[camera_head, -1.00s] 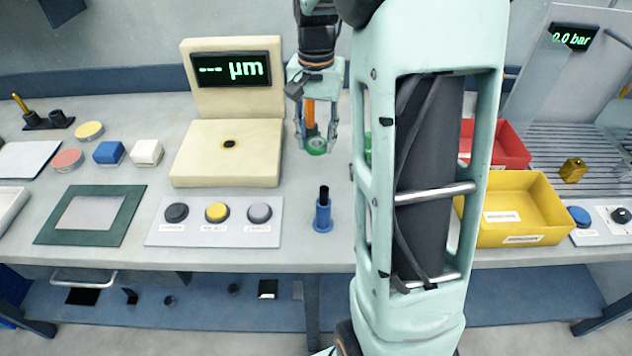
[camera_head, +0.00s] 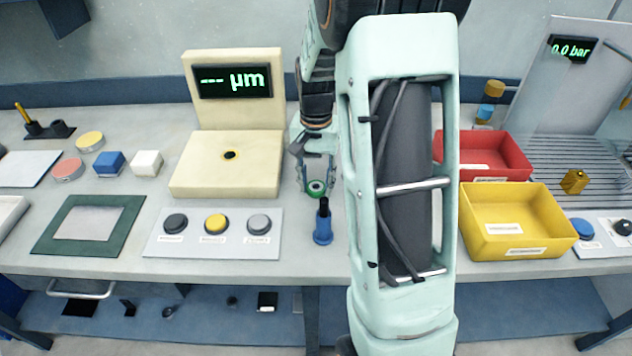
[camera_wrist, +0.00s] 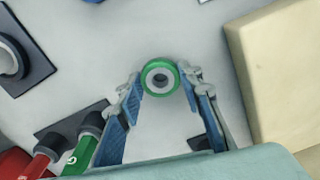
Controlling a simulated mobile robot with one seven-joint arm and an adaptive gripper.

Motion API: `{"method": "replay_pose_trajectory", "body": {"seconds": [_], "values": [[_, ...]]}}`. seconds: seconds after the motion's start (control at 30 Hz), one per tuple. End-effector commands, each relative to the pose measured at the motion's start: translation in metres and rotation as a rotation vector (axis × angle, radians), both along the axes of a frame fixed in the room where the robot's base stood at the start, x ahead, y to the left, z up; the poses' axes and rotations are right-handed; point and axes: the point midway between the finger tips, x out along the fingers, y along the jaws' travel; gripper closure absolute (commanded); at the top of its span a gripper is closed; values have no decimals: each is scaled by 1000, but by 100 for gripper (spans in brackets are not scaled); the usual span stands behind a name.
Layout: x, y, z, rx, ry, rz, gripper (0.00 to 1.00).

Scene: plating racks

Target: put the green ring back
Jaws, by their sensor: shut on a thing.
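The green ring (camera_head: 316,194) is held between the fingertips of my gripper (camera_head: 317,182), above the bench to the right of the cream gauge. In the wrist view the green ring (camera_wrist: 160,64) sits between both fingertips of my gripper (camera_wrist: 161,79), with a pale inner band and a dark centre. A blue post with a black top (camera_head: 323,226) stands upright on the bench just in front of and below the ring. I cannot tell whether the ring is directly over the post. The post is not clearly seen in the wrist view.
The cream gauge (camera_head: 222,180) stands left of my gripper, with a button panel (camera_head: 190,245) in front. Red (camera_head: 508,158) and yellow bins (camera_head: 500,245) stand right. The wrist view shows a red cylinder (camera_wrist: 38,160) and a green cylinder marked G (camera_wrist: 80,155). My arm hides the middle bench.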

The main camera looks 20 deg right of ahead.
Motion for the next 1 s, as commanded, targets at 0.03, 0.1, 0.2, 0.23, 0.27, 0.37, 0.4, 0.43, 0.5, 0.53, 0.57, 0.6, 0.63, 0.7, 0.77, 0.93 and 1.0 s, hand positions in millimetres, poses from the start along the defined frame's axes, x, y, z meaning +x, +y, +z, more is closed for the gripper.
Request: {"method": "replay_pose_trajectory", "body": {"seconds": [0.03, 0.1, 0.2, 0.23, 0.27, 0.37, 0.4, 0.43, 0.5, 0.53, 0.57, 0.6, 0.63, 0.7, 0.77, 0.93, 1.0], "values": [[0, 0, 0, 0, 0, 0, 86], [0, 0, -1, 0, 0, 0, 86], [0, 0, -4, 0, 0, 0, 86], [0, 0, -3, 0, 0, 0, 63], [0, 0, -3, 0, 0, 0, 60], [0, 0, -3, 0, 0, 0, 49], [0, 0, -3, 0, 0, 0, 49], [0, 0, -3, 1, 1, 0, 49], [0, 0, -3, 0, 0, 0, 49], [0, 0, -3, 1, 1, 0, 49], [0, 0, -3, 1, 1, 0, 49], [0, 0, -3, 0, 0, 0, 49], [0, 0, -2, 0, 0, 0, 49], [0, 0, 1, 0, 0, 0, 49], [1, 0, 6, 0, -2, 0, 49], [1, 0, 38, -1, -5, 1, 49], [1, 0, 54, -1, -4, 1, 49]]}}
